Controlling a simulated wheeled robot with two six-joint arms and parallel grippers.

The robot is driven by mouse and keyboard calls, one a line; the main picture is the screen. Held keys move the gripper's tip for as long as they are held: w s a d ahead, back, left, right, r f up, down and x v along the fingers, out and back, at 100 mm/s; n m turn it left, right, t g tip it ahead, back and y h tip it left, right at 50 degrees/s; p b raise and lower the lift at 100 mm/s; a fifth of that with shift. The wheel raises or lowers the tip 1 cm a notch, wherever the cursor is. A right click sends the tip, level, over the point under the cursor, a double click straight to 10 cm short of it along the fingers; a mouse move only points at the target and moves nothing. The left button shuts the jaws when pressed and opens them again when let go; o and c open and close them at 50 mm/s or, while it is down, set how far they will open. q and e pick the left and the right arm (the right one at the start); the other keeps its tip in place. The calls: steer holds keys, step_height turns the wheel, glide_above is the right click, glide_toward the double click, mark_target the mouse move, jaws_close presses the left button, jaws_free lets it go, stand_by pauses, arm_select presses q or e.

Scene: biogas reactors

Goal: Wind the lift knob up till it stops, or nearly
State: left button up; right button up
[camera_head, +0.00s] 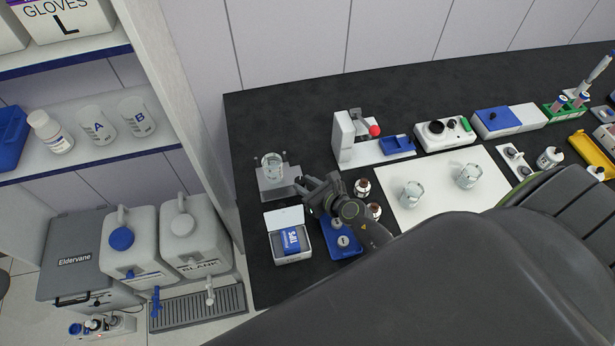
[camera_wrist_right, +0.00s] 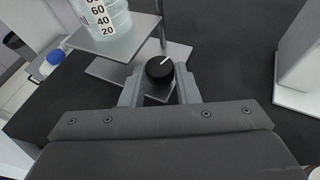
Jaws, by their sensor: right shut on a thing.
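The lift is a small grey stand (camera_head: 268,197) at the left of the bench in the head view. A clear beaker (camera_head: 271,166) stands on its plate. In the right wrist view the lift's upper plate (camera_wrist_right: 128,42) sits apart from and above its base plate (camera_wrist_right: 108,72), with the graduated beaker (camera_wrist_right: 100,20) on top. The black round lift knob (camera_wrist_right: 159,70) with a white pointer line faces me; the line points up and right. My right gripper (camera_head: 303,190) is shut on the knob, one finger on each side (camera_wrist_right: 159,84). My left gripper is not in view.
An open white box with a blue packet (camera_head: 284,219) and a blue tray (camera_head: 333,251) lie close to my right arm. A white press with a red knob (camera_head: 345,142) stands right of the lift. Two beakers stand on a white mat (camera_head: 440,200). Bare bench lies behind the lift.

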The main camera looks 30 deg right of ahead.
steer(key=shift+a+m+h+p, duration=0.2)
steer(key=shift+m+h+p, duration=0.5)
steer(key=shift+m+h, duration=0.2)
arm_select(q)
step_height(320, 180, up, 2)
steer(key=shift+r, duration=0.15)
arm_select(e)
steer(key=o, duration=1)
steer(key=shift+c, duration=0.2)
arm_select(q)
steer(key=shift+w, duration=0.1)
arm_select(e)
steer(key=shift+s, duration=0.1)
steer(key=shift+s+r, duration=0.15)
steer(key=shift+s, duration=0.05)
steer(key=v, duration=1.5)
steer(key=shift+s+f, duration=0.2)
steer(key=shift+s, duration=0.1)
steer(key=shift+s+d+r, duration=0.1)
steer(key=shift+s+r, duration=0.3)
steer(key=shift+s, duration=0.2)
